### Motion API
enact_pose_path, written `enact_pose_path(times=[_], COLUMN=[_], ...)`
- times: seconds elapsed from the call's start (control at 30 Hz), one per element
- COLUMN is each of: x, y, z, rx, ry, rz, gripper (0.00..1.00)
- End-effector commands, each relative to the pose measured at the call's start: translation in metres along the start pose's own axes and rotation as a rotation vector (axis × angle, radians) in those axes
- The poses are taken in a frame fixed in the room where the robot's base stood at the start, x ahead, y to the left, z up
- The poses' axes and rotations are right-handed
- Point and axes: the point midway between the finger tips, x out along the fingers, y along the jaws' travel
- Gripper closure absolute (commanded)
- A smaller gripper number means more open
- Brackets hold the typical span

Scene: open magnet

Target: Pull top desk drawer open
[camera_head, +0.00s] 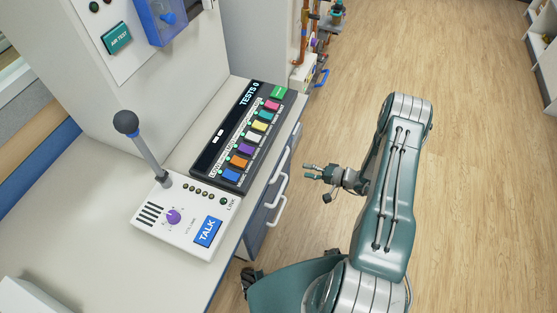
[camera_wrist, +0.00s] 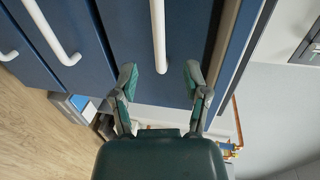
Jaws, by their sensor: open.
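The desk drawers have blue fronts with white bar handles. In the head view the topmost visible handle (camera_head: 281,164) sits just under the desk edge. My gripper (camera_head: 312,172) is to the right of the handles, apart from them, with its fingers pointing left toward the desk. In the wrist view, turned sideways, the top drawer (camera_wrist: 190,35) is nearest the desk edge and looks closed. Its handle (camera_wrist: 159,38) ends in line with the gap between the open fingers of my gripper (camera_wrist: 161,80). The fingers hold nothing. Whether the handle reaches between them in depth, I cannot tell.
Another drawer's handle (camera_wrist: 55,35) shows at left in the wrist view. The desk top (camera_head: 95,205) carries a talk box (camera_head: 187,217) with a microphone and a panel of coloured buttons (camera_head: 246,140). The wooden floor (camera_head: 470,150) on the right is clear.

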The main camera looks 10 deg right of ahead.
Motion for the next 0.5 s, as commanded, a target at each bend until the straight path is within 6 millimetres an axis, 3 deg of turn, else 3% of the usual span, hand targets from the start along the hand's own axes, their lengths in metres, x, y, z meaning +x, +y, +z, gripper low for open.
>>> enact_pose_path(times=[0.17,0.5], x=[0.008,0.068], y=[0.005,0.004], z=[0.000,0.000], rx=[-0.001,0.000], ry=[0.011,0.006], rz=[-0.004,-0.003], gripper=[0.40,0.40])
